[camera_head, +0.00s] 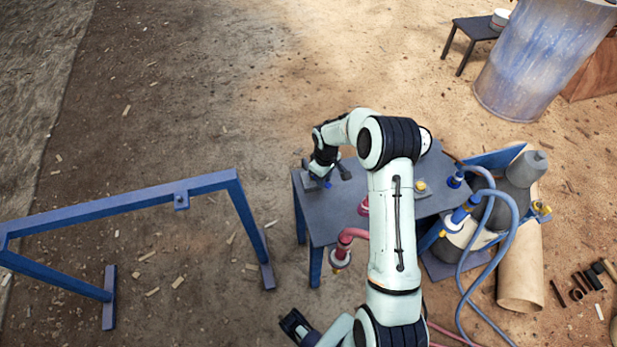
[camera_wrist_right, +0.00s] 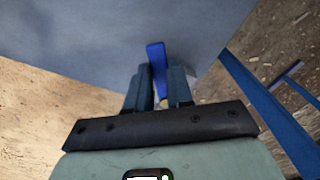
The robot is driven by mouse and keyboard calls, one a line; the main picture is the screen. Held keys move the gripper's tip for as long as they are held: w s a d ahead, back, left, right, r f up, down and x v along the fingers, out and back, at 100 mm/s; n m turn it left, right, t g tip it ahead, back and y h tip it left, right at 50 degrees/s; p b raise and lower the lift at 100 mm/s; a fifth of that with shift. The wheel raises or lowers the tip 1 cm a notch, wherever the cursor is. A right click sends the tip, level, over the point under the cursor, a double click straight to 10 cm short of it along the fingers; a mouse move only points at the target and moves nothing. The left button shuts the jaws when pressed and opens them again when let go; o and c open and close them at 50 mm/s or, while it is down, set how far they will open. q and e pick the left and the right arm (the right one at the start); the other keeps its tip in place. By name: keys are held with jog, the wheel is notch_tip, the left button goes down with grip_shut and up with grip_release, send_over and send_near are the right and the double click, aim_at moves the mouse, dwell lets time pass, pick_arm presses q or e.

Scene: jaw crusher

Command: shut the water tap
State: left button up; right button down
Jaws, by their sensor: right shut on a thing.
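In the right wrist view a blue lever (camera_wrist_right: 156,62), which looks like the tap's handle, stands between the two fingers of my right gripper (camera_wrist_right: 163,85). The gripper is shut on it. A small yellowish part shows low between the fingers; the rest of the tap is hidden. In the head view my right gripper (camera_head: 319,178) is at the left end of the grey table (camera_head: 330,222), pointing down, and the tap is mostly hidden there. My left gripper (camera_head: 294,325) is at the bottom, off the table, seen too poorly to tell its jaws.
A blue frame (camera_head: 120,203) stands left of the table. A red pipe (camera_head: 345,240) hangs at the table's front edge. Blue hoses (camera_head: 512,240) and a grey machine (camera_head: 520,170) are on the right. A blue drum (camera_head: 540,60) stands behind. The ground at back left is free.

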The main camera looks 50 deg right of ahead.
jog(key=d+n, duration=0.1)
jog(key=n, duration=0.2)
jog(key=shift+w+d+n+p, duration=0.2)
jog(key=shift+d+n+p, duration=0.15)
jog(key=shift+n, duration=0.05)
jog(key=n, duration=0.1)
jog(key=d+n, duration=0.1)
jog(key=shift+w+n+p, duration=0.25)
jog(key=shift+n+p, duration=0.05)
jog(key=shift+n, duration=0.1)
jog(key=shift+w+d+n+p, duration=0.15)
jog(key=shift+w+d+n, duration=0.1)
jog(key=shift+n, duration=0.5)
jog(key=shift+w+d+n+p, duration=0.1)
jog(key=shift+w+d+n, duration=0.15)
jog(key=shift+n, duration=0.55)
jog(key=shift+w+d+n+p, duration=0.15)
jog(key=shift+w+d+n, duration=0.1)
jog(key=shift+n, duration=0.5)
jog(key=c, duration=1)
grip_release()
notch_tip(320, 180, up, 14)
jog(key=shift+f, duration=0.25)
